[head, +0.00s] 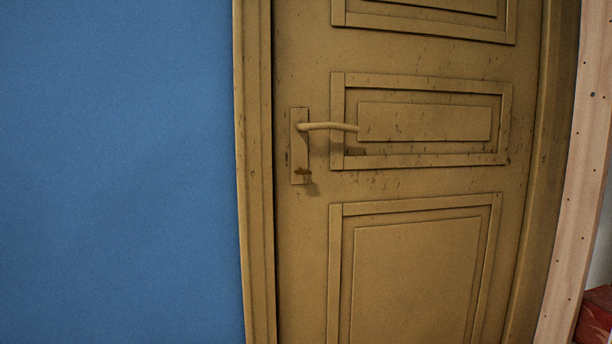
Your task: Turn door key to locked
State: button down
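A tan, worn panelled door (415,185) stands shut in its frame in the head view. On its left side is a long lock plate (299,150) with a lever handle (330,126) that points right and looks level. Below the handle, near the bottom of the plate, a small brown key (303,172) sits in the lock. Its bow looks roughly horizontal, but it is too small to tell exactly. My gripper is not in this view.
A plain blue wall (115,170) lies left of the door frame (256,180). A light wooden post (578,170) stands at the right, with a red object (596,315) partly seen at the lower right corner. Nothing blocks the view of the door.

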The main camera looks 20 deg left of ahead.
aim_at(300, 172)
jog(key=z, duration=1.5)
jog(key=k, duration=1)
jog(key=u, duration=1.95)
jog(key=i, duration=0.5)
